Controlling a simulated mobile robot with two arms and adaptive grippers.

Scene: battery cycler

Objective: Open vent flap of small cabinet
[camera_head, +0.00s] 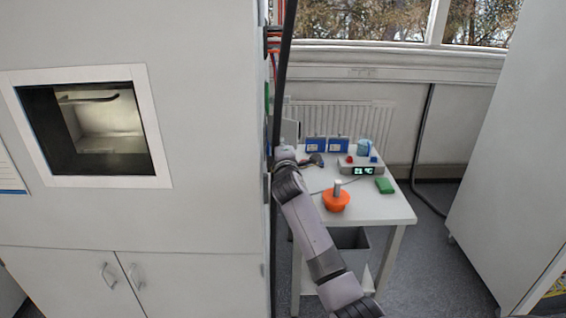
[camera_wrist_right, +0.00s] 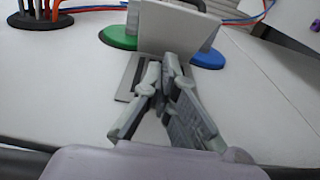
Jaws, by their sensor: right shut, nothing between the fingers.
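In the right wrist view, the vent flap (camera_wrist_right: 172,28) is a pale grey plate standing out from the light cabinet side. A grey slotted frame (camera_wrist_right: 128,76) lies beneath it on the cabinet surface. My right gripper (camera_wrist_right: 165,68) is shut and empty, its fingertips close to the flap's lower part; I cannot tell whether they touch. In the head view, the right gripper (camera_head: 285,156) is at the side of the large cabinet (camera_head: 210,130), partly hidden by the cabinet edge. A pale plate, likely the flap (camera_head: 291,130), sticks out just above it. My left gripper is not in view.
A green disc (camera_wrist_right: 116,38) and a blue disc (camera_wrist_right: 208,60) flank the flap, with cables nearby. Floor is free right of the table.

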